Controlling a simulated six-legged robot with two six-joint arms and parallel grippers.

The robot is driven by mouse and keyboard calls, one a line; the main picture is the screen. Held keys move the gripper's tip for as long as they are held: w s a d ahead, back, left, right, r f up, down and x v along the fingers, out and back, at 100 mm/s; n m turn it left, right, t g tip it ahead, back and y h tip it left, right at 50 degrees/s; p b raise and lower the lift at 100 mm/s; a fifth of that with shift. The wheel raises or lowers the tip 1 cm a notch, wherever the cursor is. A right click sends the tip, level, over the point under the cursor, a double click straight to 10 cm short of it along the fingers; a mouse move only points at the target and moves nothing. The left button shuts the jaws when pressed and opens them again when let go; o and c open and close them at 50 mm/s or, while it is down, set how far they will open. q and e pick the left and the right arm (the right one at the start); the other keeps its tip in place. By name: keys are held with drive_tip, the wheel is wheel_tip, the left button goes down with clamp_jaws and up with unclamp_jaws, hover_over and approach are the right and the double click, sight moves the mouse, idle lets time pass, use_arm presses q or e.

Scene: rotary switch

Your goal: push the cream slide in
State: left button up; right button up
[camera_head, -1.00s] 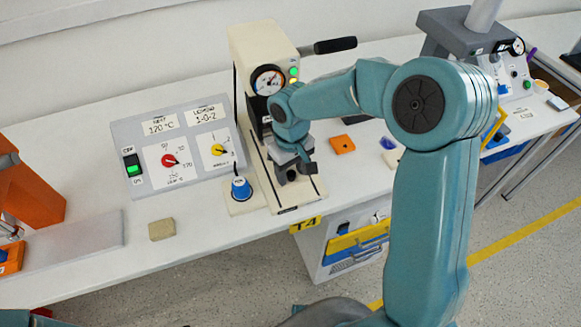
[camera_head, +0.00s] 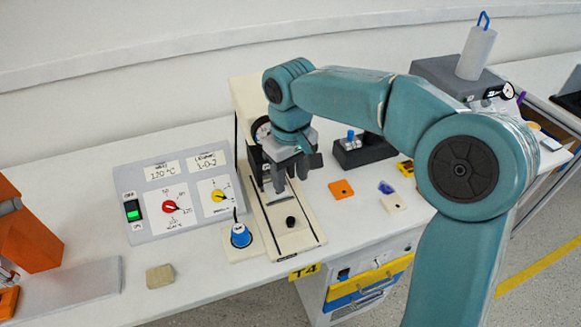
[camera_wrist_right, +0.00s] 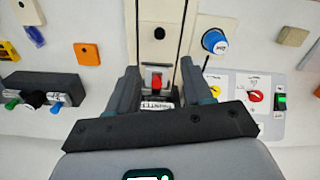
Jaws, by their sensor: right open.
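The cream slide (camera_head: 293,208) lies on the long cream base of the press, between dark rails, with a round black knob near its front end. The knob and slide (camera_wrist_right: 163,14) also show ahead of the fingers in the wrist view. My right gripper (camera_head: 291,177) is open, pointing down above the base, behind the knob and apart from it in the head view. In the wrist view its fingers (camera_wrist_right: 158,80) stand either side of a small red part with a label below; whether they touch it cannot be told. My left gripper is out of view.
Left of the base are a blue knob (camera_head: 240,235) and a grey control panel (camera_head: 148,197). To the right lie an orange plate (camera_head: 341,189), a cream plate (camera_head: 392,204) and a dark block with levers (camera_head: 365,154). My right arm hides much of the press.

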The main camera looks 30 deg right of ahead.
drive_tip(key=shift+r, duration=0.65)
